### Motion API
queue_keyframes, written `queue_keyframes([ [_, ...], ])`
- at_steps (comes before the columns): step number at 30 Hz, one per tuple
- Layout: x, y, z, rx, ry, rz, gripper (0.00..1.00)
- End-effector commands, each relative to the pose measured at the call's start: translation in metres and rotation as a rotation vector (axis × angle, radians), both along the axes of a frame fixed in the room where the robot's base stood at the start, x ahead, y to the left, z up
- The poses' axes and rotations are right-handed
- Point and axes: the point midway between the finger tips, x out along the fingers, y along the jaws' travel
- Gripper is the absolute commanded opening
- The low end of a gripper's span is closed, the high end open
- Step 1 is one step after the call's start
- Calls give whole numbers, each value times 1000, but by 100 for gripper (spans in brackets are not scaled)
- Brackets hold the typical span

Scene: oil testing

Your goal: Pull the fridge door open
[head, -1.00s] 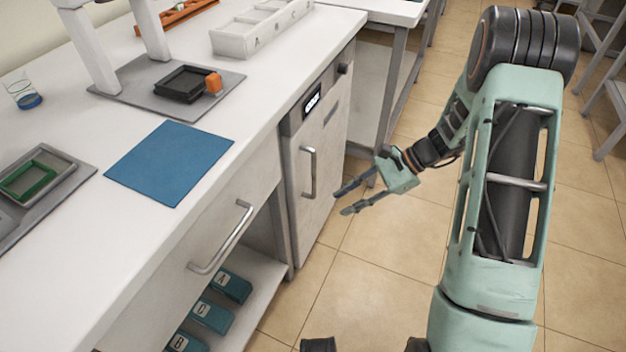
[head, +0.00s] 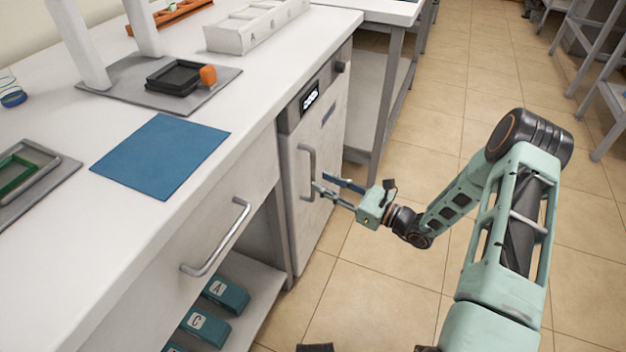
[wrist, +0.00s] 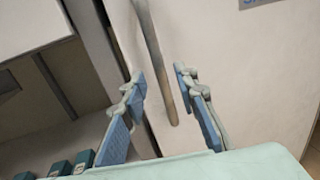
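The fridge (head: 325,130) is a white under-counter unit with a grey top panel and a small display. Its door (head: 325,170) is shut, and a vertical metal bar handle (head: 308,170) is on the door's left side. My gripper (head: 320,186) is at the lower part of the handle, fingers pointing at the door. In the wrist view my gripper (wrist: 158,74) is open, and the handle (wrist: 157,65) runs between its two blue-padded fingers with visible gaps. I cannot tell whether the fingertips reach past the bar.
A drawer handle (head: 216,238) sticks out of the counter front left of the fridge. Below it, a shelf (head: 255,293) holds teal lettered boxes. A blue mat (head: 160,155) lies on the counter. The tiled floor (head: 375,290) before the fridge is free.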

Motion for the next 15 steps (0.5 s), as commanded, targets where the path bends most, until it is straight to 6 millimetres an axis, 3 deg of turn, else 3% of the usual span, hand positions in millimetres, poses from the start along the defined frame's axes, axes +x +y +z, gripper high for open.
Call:
queue_keyframes([
  [6,17,29,-1,-2,-2,2,28],
  [15,24,39,0,-3,-1,0,28],
])
